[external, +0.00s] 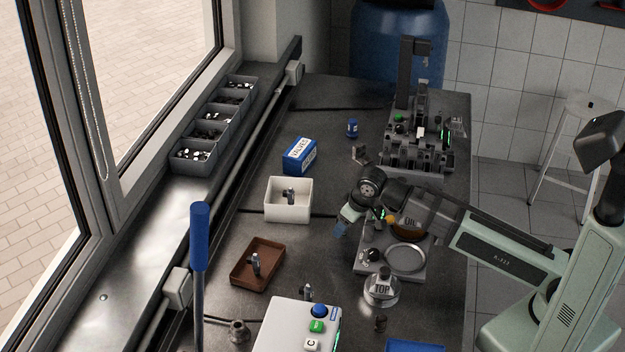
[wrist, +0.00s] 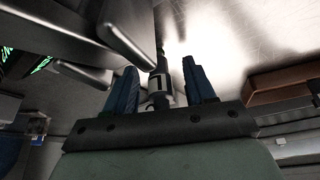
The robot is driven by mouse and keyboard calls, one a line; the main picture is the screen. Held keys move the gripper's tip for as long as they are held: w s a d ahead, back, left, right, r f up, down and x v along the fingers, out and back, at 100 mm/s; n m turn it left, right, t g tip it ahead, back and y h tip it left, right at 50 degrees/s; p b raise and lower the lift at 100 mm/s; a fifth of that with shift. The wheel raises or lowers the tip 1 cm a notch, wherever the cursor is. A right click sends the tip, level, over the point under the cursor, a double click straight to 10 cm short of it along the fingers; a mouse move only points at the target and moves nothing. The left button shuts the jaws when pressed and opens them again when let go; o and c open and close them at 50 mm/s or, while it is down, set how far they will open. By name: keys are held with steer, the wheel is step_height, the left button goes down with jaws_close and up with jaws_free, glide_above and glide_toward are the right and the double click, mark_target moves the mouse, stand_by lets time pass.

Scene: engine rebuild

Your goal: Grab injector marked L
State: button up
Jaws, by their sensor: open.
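My gripper (external: 343,223) is open above the bench, pointing down-left. In the wrist view its two blue fingers (wrist: 160,88) stand apart. A dark injector with a pale band (wrist: 160,88) shows between them in that view. The band bears a dark mark that looks like an L, though it is small. This seems to be the injector (external: 307,292) standing behind the white box, apart from my gripper. Another injector (external: 254,264) is in the brown tray (external: 236,280), and one more (external: 290,196) is in the white tray (external: 270,212). Their marks are not readable.
The white box (external: 285,335) with buttons stands at the front, and a blue-handled lever (external: 200,235) rises at left. A VALVES box (external: 299,156) is farther back.

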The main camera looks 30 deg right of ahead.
steer(key=shift+f, duration=0.1)
jaws_close()
stand_by(0.5)
